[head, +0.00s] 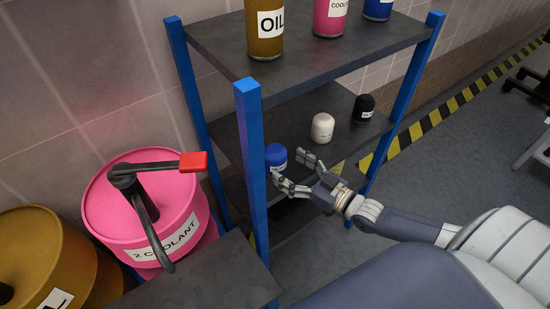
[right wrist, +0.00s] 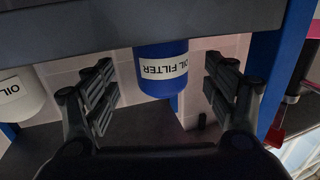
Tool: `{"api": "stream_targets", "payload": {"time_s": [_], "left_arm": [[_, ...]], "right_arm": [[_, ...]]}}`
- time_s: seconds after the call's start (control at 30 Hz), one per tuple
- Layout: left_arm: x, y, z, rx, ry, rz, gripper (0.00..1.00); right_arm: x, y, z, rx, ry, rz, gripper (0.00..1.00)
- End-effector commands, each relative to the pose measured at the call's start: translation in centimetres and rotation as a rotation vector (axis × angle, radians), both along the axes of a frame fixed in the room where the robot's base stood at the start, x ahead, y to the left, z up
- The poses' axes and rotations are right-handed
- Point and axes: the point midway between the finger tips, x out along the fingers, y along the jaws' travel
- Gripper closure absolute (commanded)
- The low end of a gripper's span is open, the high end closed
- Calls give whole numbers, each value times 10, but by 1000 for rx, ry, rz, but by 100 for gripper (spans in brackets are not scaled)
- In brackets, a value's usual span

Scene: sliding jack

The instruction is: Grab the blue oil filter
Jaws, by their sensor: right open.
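The blue oil filter (head: 275,154) stands on the middle shelf of the blue-posted rack, near its front-left post. My right gripper (head: 287,164) is open, its two fingers spread and pointing at the filter from the right. In the right wrist view, the blue filter (right wrist: 163,72) shows upside down with its "OIL FILTER" label, in the gap between the open fingers (right wrist: 160,82). I see no finger pressed on it; how deep it sits between them is hard to tell. My left gripper is not in view.
A white filter (head: 322,127) and a black filter (head: 364,107) stand farther along the same shelf. The upper shelf (head: 330,55) holds oil and coolant cans above. The front-left post (head: 252,155) stands close to the blue filter. A pink coolant drum (head: 125,210) stands left.

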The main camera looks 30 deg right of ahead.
Motion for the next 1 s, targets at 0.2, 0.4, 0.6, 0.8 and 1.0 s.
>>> {"api": "stream_targets", "payload": {"time_s": [0.2, 0.4, 0.6, 0.8, 1.0], "left_arm": [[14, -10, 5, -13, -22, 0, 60], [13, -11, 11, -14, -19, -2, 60], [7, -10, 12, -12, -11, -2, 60], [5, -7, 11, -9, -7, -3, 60], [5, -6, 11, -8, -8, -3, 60]], "right_arm": [[11, 4, 2, 0, -2, -1, 22], [34, 15, 4, -1, -3, 0, 22], [48, 21, 2, -1, 0, 0, 22], [50, 23, 1, -1, 1, 0, 22], [50, 22, 1, -1, 1, 0, 49]]}}
